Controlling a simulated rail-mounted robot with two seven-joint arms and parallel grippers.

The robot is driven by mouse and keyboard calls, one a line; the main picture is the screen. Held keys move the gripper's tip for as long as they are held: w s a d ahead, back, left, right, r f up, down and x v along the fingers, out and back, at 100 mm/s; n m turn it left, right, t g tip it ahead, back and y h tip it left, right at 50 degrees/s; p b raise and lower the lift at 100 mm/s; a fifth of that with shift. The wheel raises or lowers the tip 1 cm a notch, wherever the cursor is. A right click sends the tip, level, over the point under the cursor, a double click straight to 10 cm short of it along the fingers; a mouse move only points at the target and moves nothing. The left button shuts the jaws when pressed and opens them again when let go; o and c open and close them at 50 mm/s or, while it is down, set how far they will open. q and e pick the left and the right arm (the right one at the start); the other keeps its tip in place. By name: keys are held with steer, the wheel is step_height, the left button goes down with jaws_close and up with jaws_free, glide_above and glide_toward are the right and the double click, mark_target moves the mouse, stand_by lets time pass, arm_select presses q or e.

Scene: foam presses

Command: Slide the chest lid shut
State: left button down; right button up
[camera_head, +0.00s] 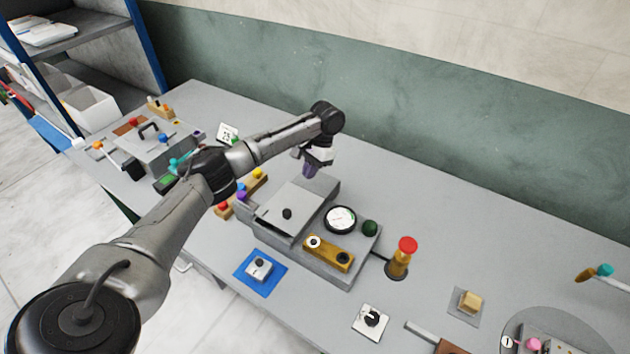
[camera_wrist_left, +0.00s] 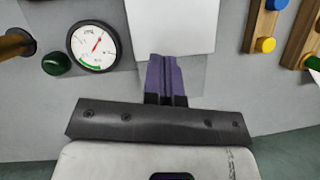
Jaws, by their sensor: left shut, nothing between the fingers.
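The chest is a low grey box with a flat light-grey lid (camera_head: 285,222) that bears a black knob (camera_head: 287,213), near the middle of the table in the head view. In the left wrist view the lid (camera_wrist_left: 172,22) is a pale plate at the top. My left gripper (camera_head: 309,172) is shut and empty, at the lid's far edge, pointing down. Its purple fingers (camera_wrist_left: 163,72) lie right by the lid's edge in the wrist view; I cannot tell if they touch it. My right gripper is not in view.
A white dial gauge (camera_head: 341,219), a green knob (camera_head: 370,228) and a brass bar (camera_head: 328,253) sit right of the lid. A red-topped post (camera_head: 404,252) stands further right. A blue mat (camera_head: 260,272) lies in front.

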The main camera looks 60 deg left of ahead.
mark_target(286, 215)
arm_select(q)
steer(key=x, duration=0.8)
steer(key=shift+d+f, duration=0.15)
steer(key=shift+d, duration=0.1)
steer(key=shift+s+d, duration=0.2)
steer(key=shift+s, duration=0.8)
steer(key=shift+s+d+p, duration=0.15)
steer(key=shift+s+p, duration=0.2)
steer(key=shift+s, duration=0.45)
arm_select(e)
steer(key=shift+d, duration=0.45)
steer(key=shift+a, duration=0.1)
arm_select(q)
steer(key=s+p, duration=0.1)
steer(key=p, duration=0.1)
steer(key=s+r+p, duration=0.1)
steer(key=p, duration=0.1)
steer(key=shift+d, duration=0.4)
steer(key=shift+s+d+f+p, duration=0.2)
steer(key=shift+s+d+p, duration=0.05)
steer(key=shift+s+p, duration=0.35)
steer(key=shift+s+f, duration=0.1)
steer(key=shift+f, duration=0.1)
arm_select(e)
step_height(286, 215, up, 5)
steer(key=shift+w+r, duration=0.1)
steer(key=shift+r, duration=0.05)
